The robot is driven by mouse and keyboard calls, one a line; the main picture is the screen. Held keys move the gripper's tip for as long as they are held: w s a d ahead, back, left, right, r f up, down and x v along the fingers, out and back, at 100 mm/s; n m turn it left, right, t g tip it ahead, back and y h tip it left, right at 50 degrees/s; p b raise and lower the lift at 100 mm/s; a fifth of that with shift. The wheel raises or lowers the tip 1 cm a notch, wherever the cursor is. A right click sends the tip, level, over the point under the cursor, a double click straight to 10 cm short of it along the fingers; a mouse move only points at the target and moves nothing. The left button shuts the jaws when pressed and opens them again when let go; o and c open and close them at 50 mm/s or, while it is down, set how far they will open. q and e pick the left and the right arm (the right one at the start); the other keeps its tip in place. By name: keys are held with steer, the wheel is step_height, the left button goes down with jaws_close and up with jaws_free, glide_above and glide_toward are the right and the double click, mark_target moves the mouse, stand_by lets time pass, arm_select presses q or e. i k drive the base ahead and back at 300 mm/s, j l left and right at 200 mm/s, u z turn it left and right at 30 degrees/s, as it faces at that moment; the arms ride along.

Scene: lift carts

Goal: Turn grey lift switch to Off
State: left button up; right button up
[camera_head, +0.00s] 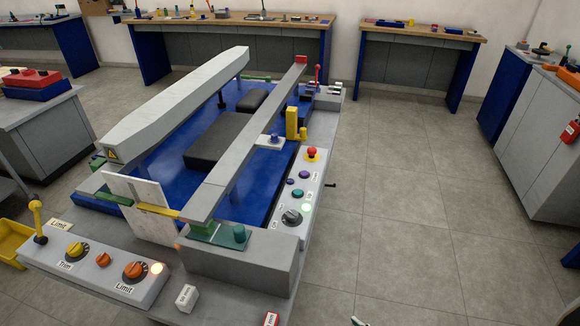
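The grey lift switch (291,217) is a round grey knob on the light control panel (287,237) along the right side of the blue lift cart (248,207). A lit pale lamp (307,208) glows beside the knob. The small labels around it are too small to read surely, and so is the knob's exact setting. Neither of my grippers can be made out. A small dark-and-white tip at the bottom edge is too cut off to identify.
The same panel carries a red mushroom button (312,153) and purple and green buttons. Open floor (400,200) lies right of the cart, before grey cabinets (540,150).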

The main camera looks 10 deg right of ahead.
mark_target(292, 215)
steer(key=k+l+z, duration=0.1)
steer(key=l, duration=0.45)
steer(key=k+l, duration=0.1)
steer(key=l, duration=0.4)
steer(key=i+l, duration=0.1)
steer(key=i+l+z, duration=0.15)
steer(key=l, duration=0.2)
